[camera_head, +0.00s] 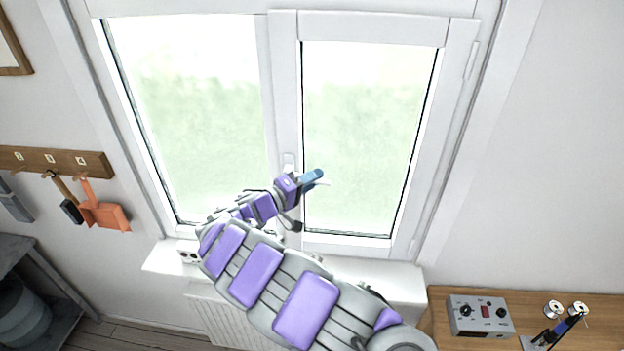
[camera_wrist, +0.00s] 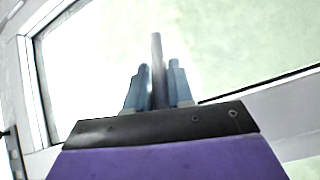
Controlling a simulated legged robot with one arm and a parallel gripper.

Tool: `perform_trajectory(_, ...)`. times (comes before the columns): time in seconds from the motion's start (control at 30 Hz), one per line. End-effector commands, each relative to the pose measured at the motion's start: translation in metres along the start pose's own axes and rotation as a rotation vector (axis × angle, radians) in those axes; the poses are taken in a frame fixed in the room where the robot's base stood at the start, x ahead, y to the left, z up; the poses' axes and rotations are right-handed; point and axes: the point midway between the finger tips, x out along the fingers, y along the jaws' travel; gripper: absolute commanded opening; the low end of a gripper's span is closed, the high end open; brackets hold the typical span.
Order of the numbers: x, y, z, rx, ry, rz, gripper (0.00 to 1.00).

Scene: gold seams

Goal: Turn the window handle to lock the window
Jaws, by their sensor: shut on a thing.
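The white window (camera_head: 286,100) has two panes side by side and looks closed. Its handle base (camera_head: 288,160) sits on the middle frame. The white tip of the window handle (camera_head: 326,183) pokes out to the right past my fingers, so the handle lies roughly sideways. My gripper (camera_head: 314,178) has blue fingers and is shut on the handle. In the wrist view the grey handle bar (camera_wrist: 156,50) stands between the two fingers (camera_wrist: 159,80) and extends beyond their tips. My wrist hides the middle of the handle in the head view.
A white sill (camera_head: 165,258) runs below the window, above a radiator (camera_head: 212,310). A wooden rack (camera_head: 55,162) with hanging tools is on the left wall. A wooden bench (camera_head: 590,335) with a grey control box (camera_head: 480,315) and spools stands at the right.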

Motion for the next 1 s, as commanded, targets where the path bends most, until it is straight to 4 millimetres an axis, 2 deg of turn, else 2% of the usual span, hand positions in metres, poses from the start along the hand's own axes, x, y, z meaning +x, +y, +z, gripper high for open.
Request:
perform_trajectory(0.37, -0.001, -0.008, 0.001, 0.058, -0.013, -0.050, 0.00)
perform_trajectory(1.0, -0.016, -0.047, -0.004, 0.455, -0.118, -0.419, 0.00)
